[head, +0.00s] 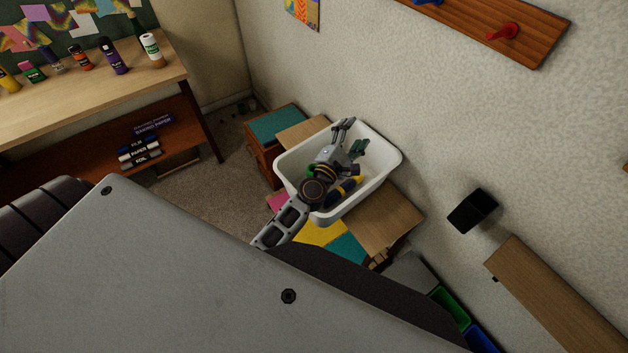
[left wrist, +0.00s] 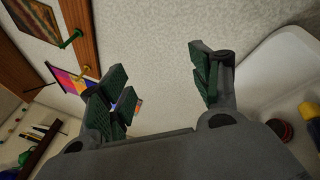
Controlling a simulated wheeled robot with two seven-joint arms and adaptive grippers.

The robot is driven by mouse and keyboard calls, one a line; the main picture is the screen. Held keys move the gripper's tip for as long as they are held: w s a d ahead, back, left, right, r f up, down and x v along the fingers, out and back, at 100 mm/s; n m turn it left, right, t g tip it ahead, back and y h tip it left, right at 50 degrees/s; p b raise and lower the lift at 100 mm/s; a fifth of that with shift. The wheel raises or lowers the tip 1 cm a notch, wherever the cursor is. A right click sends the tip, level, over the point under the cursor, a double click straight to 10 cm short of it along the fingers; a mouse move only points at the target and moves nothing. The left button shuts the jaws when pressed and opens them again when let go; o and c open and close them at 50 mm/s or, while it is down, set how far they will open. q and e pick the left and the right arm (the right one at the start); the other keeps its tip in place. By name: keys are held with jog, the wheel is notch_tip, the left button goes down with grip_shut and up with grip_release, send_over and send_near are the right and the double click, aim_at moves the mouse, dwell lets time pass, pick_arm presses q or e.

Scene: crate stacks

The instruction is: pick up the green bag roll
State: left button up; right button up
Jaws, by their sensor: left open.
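My left gripper (head: 354,137) is open and empty above the white bin (head: 388,178). In the left wrist view the two fingers of the left gripper (left wrist: 158,82) stand wide apart, with only wall between them. A small green patch (head: 312,170) shows inside the bin beside my wrist; it may be the green bag roll, but my arm hides most of it. My right gripper is in neither view.
A yellow and dark blue item (head: 347,189) lies in the bin, partly under my arm. A red and dark round item (left wrist: 281,132) shows in the bin. The bin stands by the wall on crates and a wooden board (head: 385,222). A table with bottles (head: 90,90) is at left.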

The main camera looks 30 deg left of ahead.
pick_arm(q)
jog(key=w+a+f+n+y, duration=0.2)
jog(key=a+f+n+y, duration=0.15)
jog(key=n, duration=0.25)
jog(key=n+g+y, duration=0.6)
jog(key=n+g, duration=0.2)
jog(key=n, duration=0.5)
send_over(314, 168)
jog(key=s+d, duration=0.3)
notch_tip(314, 168, down, 13)
jog(key=shift+s+f+g, duration=0.35)
jog(key=shift+s+g, duration=0.05)
jog(key=shift+f, duration=0.15)
jog(key=shift+a+f, duration=0.1)
jog(key=shift+f, duration=3.75)
jog(key=shift+x, duration=0.85)
jog(key=shift+w, duration=0.1)
jog(key=shift+x, duration=2.85)
